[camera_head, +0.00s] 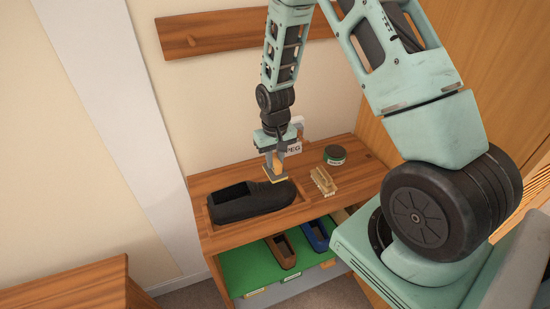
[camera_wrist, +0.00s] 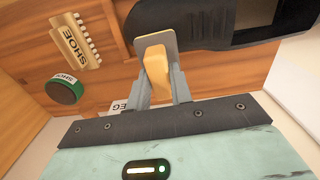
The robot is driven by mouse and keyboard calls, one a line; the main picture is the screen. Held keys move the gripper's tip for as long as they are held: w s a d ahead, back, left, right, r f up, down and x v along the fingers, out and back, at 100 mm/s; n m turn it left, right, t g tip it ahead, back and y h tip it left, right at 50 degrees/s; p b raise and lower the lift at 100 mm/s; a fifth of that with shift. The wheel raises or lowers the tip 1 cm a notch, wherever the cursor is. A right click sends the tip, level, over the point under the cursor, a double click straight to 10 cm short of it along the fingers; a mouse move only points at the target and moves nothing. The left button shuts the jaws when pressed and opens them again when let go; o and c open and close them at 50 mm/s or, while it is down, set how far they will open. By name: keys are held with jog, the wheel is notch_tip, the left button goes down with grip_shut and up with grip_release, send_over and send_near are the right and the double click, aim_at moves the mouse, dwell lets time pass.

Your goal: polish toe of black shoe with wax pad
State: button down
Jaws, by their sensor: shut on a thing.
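The black shoe (camera_head: 250,201) lies in a shallow recess of the wooden bench top, its toe to the right. It also shows in the wrist view (camera_wrist: 195,22) along the top edge. My gripper (camera_head: 274,159) is above the toe, pointing down. In the wrist view my gripper (camera_wrist: 158,88) is shut on the wax pad's yellow block (camera_wrist: 157,76). The pad's flat plate (camera_wrist: 157,43) is at or just over the toe; I cannot tell whether it touches. The pad also shows in the head view (camera_head: 275,175).
On the bench top (camera_head: 310,205), a wooden shoe brush (camera_head: 323,181) and a green-banded tin (camera_head: 335,155) stand right of the shoe. A small "PEG" sign (camera_head: 295,147) is behind. A brown shoe (camera_head: 282,252) and a blue shoe (camera_head: 315,236) sit on the green shelf below.

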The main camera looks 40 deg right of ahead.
aim_at(280, 177)
jog(key=shift+f+b, duration=0.6)
jog(key=shift+f, duration=0.25)
